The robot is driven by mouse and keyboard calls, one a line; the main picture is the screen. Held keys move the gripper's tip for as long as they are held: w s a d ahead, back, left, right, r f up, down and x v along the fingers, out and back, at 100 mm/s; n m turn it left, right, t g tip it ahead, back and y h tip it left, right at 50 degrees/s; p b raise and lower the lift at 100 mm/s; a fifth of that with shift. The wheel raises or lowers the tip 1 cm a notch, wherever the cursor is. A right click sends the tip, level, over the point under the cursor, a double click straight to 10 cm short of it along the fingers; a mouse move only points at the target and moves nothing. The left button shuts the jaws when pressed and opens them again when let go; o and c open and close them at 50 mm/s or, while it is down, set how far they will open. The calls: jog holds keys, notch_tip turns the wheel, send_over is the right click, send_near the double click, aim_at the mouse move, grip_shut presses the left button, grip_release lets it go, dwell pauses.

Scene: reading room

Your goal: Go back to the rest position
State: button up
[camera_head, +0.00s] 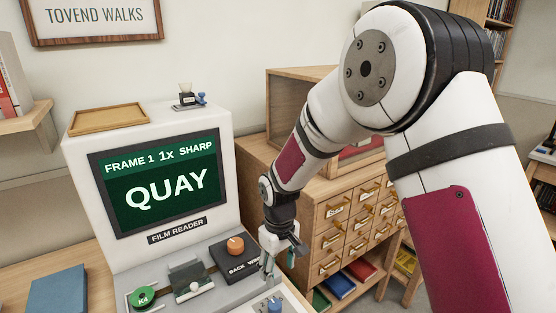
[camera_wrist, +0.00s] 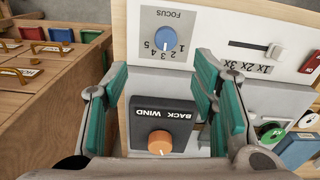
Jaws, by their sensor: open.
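My gripper (camera_head: 272,262) is open and empty, held above the right end of the film reader's front deck. In the wrist view my gripper (camera_wrist: 162,95) shows its two teal-padded fingers spread apart. Between and beyond them are the BACK WIND box with its orange knob (camera_wrist: 160,142) and the focus panel with its blue knob (camera_wrist: 165,50). The orange knob (camera_head: 235,244) also shows in the head view, left of my gripper. The film reader (camera_head: 220,135) has a lit screen reading "FRAME 1 1x SHARP" and "QUAY". The rest position itself is not marked in view.
A wooden card-drawer cabinet (camera_head: 345,228) stands close right of my gripper. A green K4 reel (camera_head: 142,297) sits on the deck's left. A wooden tray (camera_head: 108,117) and a small device (camera_head: 188,97) sit on top of the reader. A blue book (camera_head: 58,292) lies at left.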

jog(key=s+d+r+m+t, duration=0.25)
jog(key=d+r, duration=0.45)
jog(key=r, duration=0.6)
jog(key=s+d+r+m+t, duration=0.1)
jog(key=s+d+r, duration=0.3)
jog(key=s, duration=0.3)
jog(key=s+d+r+m, duration=0.2)
jog(key=s+d+r, duration=0.2)
jog(key=s, duration=0.4)
jog(key=s+d+r+m+t, duration=0.1)
jog(key=s+d+r+m, duration=0.1)
jog(key=s+d+r, duration=0.2)
jog(key=s+r, duration=0.1)
jog(key=s, duration=0.2)
jog(key=shift+s+t, duration=0.3)
jog(key=shift+t, duration=0.05)
jog(key=shift+a+m, duration=0.1)
jog(key=shift+m, duration=0.15)
